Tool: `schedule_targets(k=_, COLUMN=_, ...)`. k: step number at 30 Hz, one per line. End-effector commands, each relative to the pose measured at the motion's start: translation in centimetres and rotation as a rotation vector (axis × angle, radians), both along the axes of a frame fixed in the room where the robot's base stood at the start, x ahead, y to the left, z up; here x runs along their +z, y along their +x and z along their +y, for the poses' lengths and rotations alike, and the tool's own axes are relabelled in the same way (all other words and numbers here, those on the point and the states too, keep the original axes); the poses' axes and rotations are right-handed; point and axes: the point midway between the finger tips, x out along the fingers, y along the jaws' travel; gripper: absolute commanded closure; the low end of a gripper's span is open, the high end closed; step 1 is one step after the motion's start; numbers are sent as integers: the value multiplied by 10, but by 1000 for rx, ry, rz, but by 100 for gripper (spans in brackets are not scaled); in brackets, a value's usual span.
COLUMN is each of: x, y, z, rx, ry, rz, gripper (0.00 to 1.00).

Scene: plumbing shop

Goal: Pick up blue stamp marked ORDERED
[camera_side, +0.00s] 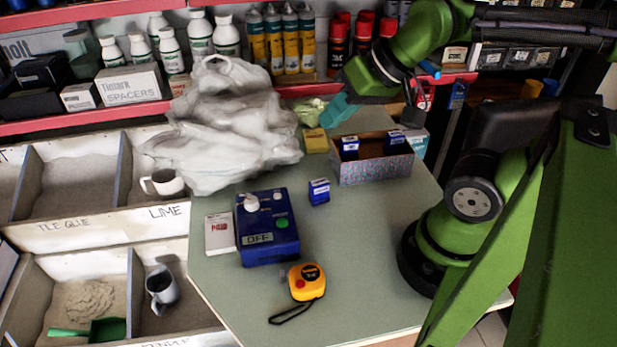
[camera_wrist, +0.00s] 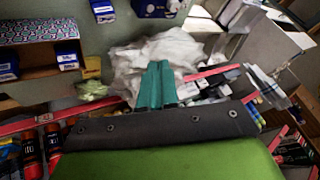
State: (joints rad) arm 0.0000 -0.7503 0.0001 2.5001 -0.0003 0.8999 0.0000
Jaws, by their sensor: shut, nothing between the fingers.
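A small blue stamp (camera_side: 319,191) stands alone on the green-grey table, left of the patterned box; it also shows at the top of the wrist view (camera_wrist: 103,11). Two more blue stamps, a left one (camera_side: 349,148) and a right one (camera_side: 396,141), sit in the patterned open box (camera_side: 375,171). The box is at upper left in the wrist view (camera_wrist: 38,29). The label lettering is too small for me to tell which stamp reads ORDERED. My gripper (camera_side: 330,118), with teal fingers, is shut and empty, above the back of the table. Its fingers are together in the wrist view (camera_wrist: 155,85).
A white plastic bag (camera_side: 225,135) bulges left of my gripper. A blue box marked DFE (camera_side: 268,240), a white pack (camera_side: 220,233) and a yellow tape measure (camera_side: 305,283) are on the table. Shelved bottles and cans stand behind. Table right of the tape measure is clear.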

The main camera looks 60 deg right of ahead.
Motion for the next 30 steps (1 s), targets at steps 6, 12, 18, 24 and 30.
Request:
schedule_targets(k=6, x=0, y=0, z=0, rx=0, ry=0, rz=0, gripper=76)
schedule_targets(k=12, x=0, y=0, z=0, rx=-1, ry=1, rz=0, gripper=45)
schedule_targets(k=18, x=0, y=0, z=0, rx=0, ry=0, rz=0, gripper=23)
schedule_targets(k=24, x=0, y=0, z=0, rx=0, ry=0, rz=1, gripper=23)
schedule_targets(k=30, x=-19, y=12, z=-1, rx=7, ry=-5, rz=108, gripper=23)
